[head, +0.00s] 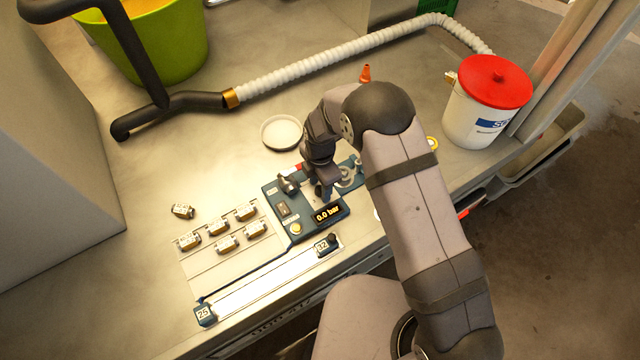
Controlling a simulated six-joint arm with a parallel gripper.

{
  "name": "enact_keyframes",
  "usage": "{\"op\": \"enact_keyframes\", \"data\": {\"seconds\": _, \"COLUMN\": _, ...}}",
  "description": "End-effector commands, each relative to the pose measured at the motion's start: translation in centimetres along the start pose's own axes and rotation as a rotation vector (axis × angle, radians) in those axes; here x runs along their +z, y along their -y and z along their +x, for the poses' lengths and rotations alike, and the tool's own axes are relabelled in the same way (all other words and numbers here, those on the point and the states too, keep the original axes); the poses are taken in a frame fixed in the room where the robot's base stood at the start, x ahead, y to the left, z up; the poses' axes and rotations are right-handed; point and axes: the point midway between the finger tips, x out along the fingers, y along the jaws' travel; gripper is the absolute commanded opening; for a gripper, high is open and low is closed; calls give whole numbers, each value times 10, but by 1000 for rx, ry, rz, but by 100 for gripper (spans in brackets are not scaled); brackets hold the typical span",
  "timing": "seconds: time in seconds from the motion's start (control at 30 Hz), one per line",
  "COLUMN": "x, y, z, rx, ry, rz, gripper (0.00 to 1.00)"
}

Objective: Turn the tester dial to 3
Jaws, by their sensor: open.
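My gripper (324,192) is open and points down over the tester, just behind the display and right of the knob. The gripper covers part of the panel there. I cannot read any dial numbers, and cannot tell whether the fingers touch anything.
Several small labelled fittings (227,243) sit on a pale tray left of the tester; one loose fitting (182,210) lies behind them. A rail (265,284) marked 25 and 32 runs in front.

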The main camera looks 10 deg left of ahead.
Motion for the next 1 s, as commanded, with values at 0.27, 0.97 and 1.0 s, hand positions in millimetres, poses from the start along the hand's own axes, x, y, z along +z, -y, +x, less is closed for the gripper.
{"op": "enact_keyframes", "data": {"seconds": 0.27, "x": 0, "y": 0, "z": 0, "rx": 0, "ry": 0, "rz": 0, "gripper": 7}}
{"op": "enact_keyframes", "data": {"seconds": 0.97, "x": 0, "y": 0, "z": 1, "rx": 0, "ry": 0, "rz": 209, "gripper": 2}}
{"op": "enact_keyframes", "data": {"seconds": 1.0, "x": 0, "y": 0, "z": 1, "rx": 0, "ry": 0, "rz": 242, "gripper": 2}}
